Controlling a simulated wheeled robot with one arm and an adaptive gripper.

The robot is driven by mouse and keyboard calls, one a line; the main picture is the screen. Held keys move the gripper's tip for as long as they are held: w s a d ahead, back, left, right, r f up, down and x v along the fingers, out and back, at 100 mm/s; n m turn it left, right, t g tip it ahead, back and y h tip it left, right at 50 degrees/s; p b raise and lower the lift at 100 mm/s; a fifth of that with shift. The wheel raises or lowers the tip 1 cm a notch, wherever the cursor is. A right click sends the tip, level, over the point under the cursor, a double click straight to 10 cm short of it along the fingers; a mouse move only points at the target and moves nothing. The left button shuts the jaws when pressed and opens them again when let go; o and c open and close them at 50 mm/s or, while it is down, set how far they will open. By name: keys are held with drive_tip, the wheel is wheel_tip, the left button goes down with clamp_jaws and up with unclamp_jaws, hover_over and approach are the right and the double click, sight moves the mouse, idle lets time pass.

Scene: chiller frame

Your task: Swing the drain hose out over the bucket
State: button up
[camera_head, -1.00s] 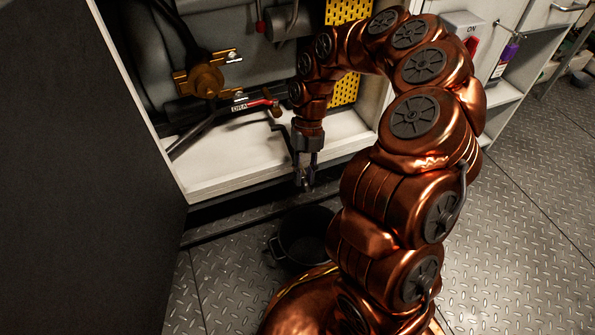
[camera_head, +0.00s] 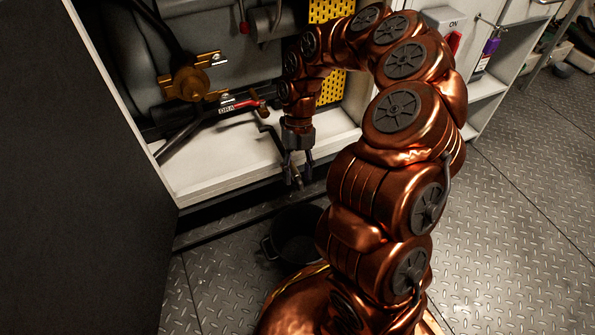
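The drain hose (camera_head: 271,131) seems to be the thin dark line running from below the brass drain fitting (camera_head: 263,108) towards my gripper. Its far end is hard to make out behind the fingers. My gripper (camera_head: 297,176) points down just past the cabinet's front edge, with its fingers spread apart. A small dark piece shows between or behind the fingertips; I cannot tell whether it is the hose end. The black bucket (camera_head: 270,249) stands on the floor below my gripper, partly covered by my arm.
A red-handled lever with a partly readable label (camera_head: 238,107) sits left of the fitting. A brass valve (camera_head: 195,83) is further left. The dark panel (camera_head: 80,200) fills the left side. The patterned floor at right is clear.

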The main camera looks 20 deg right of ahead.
wheel_tip(320, 180, up, 10)
idle(0.8)
idle(0.3)
drive_tip(key=s+a+r+m+t+p, duration=0.1)
drive_tip(key=s+a+r+m+p, duration=0.15)
drive_tip(key=r+m+p, duration=0.5)
drive_tip(key=s+a+r+m+h+p, duration=0.15)
drive_tip(key=s+r+p, duration=0.3)
drive_tip(key=r, duration=0.55)
drive_tip(key=s+a+r+m+t+y+p, duration=0.1)
drive_tip(key=s+a+r+m+p, duration=0.15)
drive_tip(key=r+m+p, duration=0.4)
drive_tip(key=s+d+r+m+h+p, duration=0.1)
drive_tip(key=s+d+r+m+p, duration=0.1)
drive_tip(key=s+r+m+p, duration=1.3)
wheel_tip(320, 180, up, 4)
drive_tip(key=m+p, duration=0.5)
drive_tip(key=shift+r+m+t+h+p, duration=0.25)
drive_tip(key=shift+m+t+h+p, duration=0.05)
drive_tip(key=shift+m+h+p, duration=0.1)
drive_tip(key=shift+c, duration=0.4)
